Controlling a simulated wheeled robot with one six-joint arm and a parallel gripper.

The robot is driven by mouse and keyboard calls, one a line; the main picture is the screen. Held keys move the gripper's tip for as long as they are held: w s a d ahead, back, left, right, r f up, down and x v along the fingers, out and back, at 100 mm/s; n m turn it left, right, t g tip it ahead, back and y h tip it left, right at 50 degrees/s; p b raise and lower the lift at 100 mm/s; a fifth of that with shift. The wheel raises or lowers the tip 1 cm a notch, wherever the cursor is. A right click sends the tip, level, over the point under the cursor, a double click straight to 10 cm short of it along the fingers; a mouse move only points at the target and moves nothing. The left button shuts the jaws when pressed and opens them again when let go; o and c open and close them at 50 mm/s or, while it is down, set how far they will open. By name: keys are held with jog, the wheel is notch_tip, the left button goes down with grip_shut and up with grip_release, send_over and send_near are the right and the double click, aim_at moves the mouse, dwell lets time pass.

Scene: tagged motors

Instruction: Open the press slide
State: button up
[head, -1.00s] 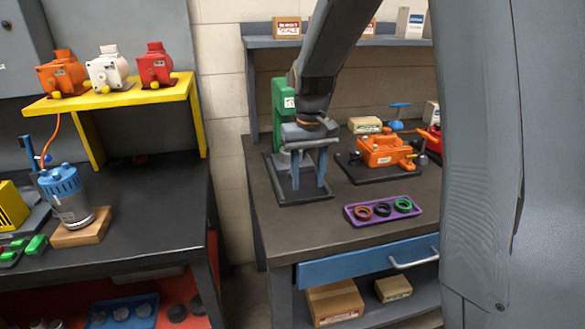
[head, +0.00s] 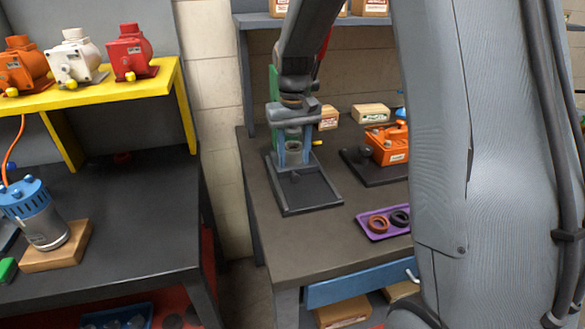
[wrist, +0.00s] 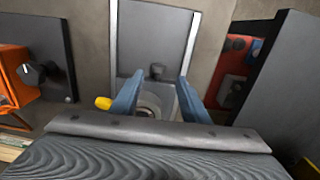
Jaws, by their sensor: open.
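The press (head: 274,78) is a green column at the back of the right bench, mostly hidden behind my arm. A flat dark slide plate with a grey rim (head: 318,193) extends from its foot towards the bench front. It also shows in the wrist view (wrist: 153,38). A small dark knob (wrist: 157,72) stands on the plate. My gripper (head: 293,160) is open above the plate's rear end. In the wrist view its two blue fingers (wrist: 158,82) stand either side of a round grey part (wrist: 150,104) with a yellow knob (wrist: 103,103). I cannot tell whether they touch it.
An orange housing (head: 388,146) on a dark plate stands right of the press. A purple tray (head: 370,232) with rings lies in front of it, partly hidden by my arm. The left bench carries a blue-topped motor (head: 35,212); motors stand on a yellow shelf (head: 100,84).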

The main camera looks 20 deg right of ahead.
aim_at(295, 174)
jog(key=shift+d+f+p, duration=0.15)
jog(key=shift+f+p, duration=0.5)
jog(key=shift+f, duration=2.2)
grip_shut()
